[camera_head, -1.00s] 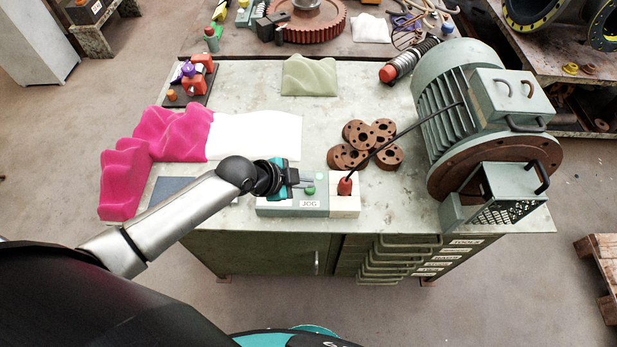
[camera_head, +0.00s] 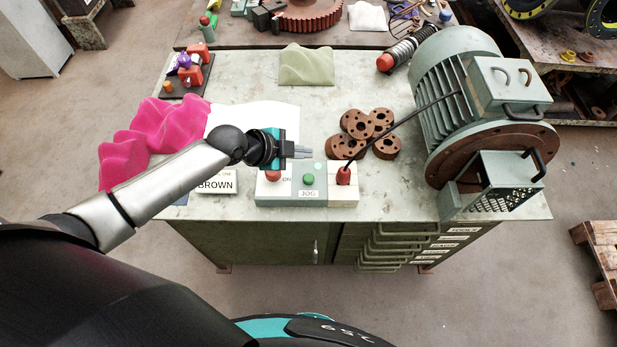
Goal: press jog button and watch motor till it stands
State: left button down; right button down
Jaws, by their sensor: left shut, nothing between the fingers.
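The control box (camera_head: 290,199) sits at the front edge of the bench. It has a green button (camera_head: 309,180) above a JOG label, and a red button (camera_head: 273,175) to its left. My left gripper (camera_head: 308,152) is shut and empty, above and behind the green button, apart from it. The grey-green motor (camera_head: 450,95) stands at the bench's right, with a rusty flange and a mesh guard (camera_head: 505,190). Whether the motor turns cannot be told. My right gripper is not in view.
Several brown flanged discs (camera_head: 358,124) lie between the box and motor. Pink cloth (camera_head: 150,135) and a white sheet (camera_head: 262,115) lie at left. A spring damper (camera_head: 410,48) lies behind the motor.

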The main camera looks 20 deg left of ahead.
aim_at(304, 179)
pick_arm(q)
jog(key=shift+f+b, duration=3.1)
jog(key=shift+f, duration=0.7)
jog(key=shift+f+b, duration=0.4)
